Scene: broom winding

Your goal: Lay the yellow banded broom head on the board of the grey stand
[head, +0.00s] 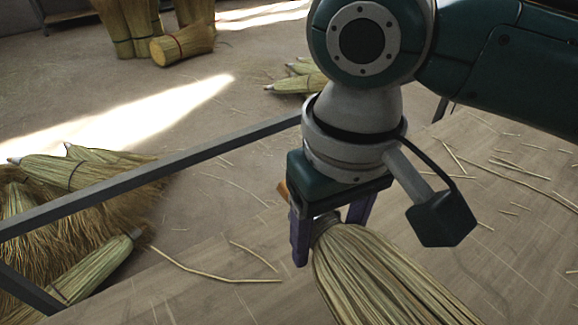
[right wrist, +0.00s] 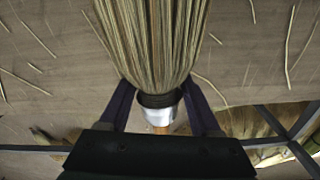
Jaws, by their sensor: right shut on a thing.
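My right gripper (head: 328,226) is shut on the neck of a broom head (head: 375,280). The straw hangs down and to the right, and its lower end leaves the bottom of the picture. In the right wrist view the broom head (right wrist: 155,40) fans away from the gripper (right wrist: 160,108), with a silvery collar and an orange-brown stub between the purple fingers. No yellow band shows on the visible part of the straw. I cannot make out the grey stand's board in either view. My left gripper is not in view.
A wooden surface (head: 215,285) with scattered straws lies below the gripper. A grey metal bar (head: 160,174) runs beyond its edge. Bound brooms (head: 75,175) lie at the left, and more bundles (head: 182,45) are on the floor at the back.

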